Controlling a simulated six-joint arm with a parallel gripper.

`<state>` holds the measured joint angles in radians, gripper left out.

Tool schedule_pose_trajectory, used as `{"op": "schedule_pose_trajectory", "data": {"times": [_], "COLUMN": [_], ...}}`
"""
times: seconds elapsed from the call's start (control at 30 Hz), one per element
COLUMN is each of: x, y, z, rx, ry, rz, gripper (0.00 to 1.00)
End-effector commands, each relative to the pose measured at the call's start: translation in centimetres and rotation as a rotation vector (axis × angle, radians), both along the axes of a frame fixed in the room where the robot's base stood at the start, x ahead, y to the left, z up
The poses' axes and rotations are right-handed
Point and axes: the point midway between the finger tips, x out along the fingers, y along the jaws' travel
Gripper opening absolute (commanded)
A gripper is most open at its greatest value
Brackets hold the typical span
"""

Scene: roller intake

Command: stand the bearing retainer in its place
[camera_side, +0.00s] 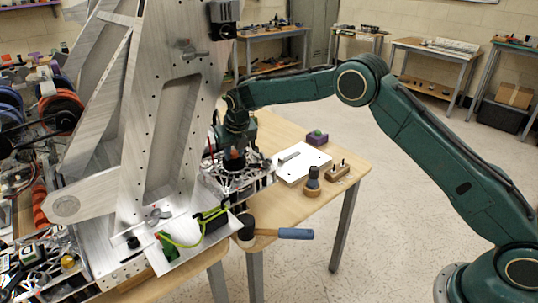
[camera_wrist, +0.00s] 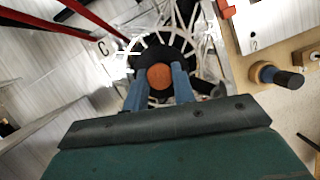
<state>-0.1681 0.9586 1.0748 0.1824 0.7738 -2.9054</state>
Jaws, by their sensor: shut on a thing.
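A small round thing with an orange-brown top (camera_wrist: 160,76), likely the bearing retainer, sits between the two blue fingers of my gripper (camera_wrist: 160,84). I cannot tell whether the held thing touches that part. Its lower end is hidden.
A tall metal plate structure (camera_side: 165,110) stands close left of my gripper. To the right on the wooden table are a white board (camera_side: 300,163), a dark bottle in a round wooden stand (camera_side: 312,189), a wooden block with pegs (camera_side: 337,172) and a purple box (camera_side: 317,139). A blue-handled mallet (camera_side: 295,233) lies in front.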

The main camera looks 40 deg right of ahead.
Motion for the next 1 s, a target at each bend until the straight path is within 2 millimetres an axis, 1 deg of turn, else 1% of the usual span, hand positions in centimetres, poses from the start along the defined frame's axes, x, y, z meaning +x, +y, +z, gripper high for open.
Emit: {"op": "schedule_pose_trajectory", "data": {"times": [0.13, 0.17, 0.2, 0.57, 1.0], "x": [0.0, 0.0, 0.0, 0.0, 0.0], "y": [0.0, 0.0, 0.0, 0.0, 0.0], "z": [-0.3, -0.3, -0.3, 0.0, 1.7], "rx": [0.0, 0.0, 0.0, 0.0, 0.0], "ry": [0.001, 0.001, 0.001, 0.0, 0.0], "rz": [0.0, 0.0, 0.0, 0.0, 0.0], "gripper": [0.03, 0.32, 0.33, 0.33, 0.33]}}
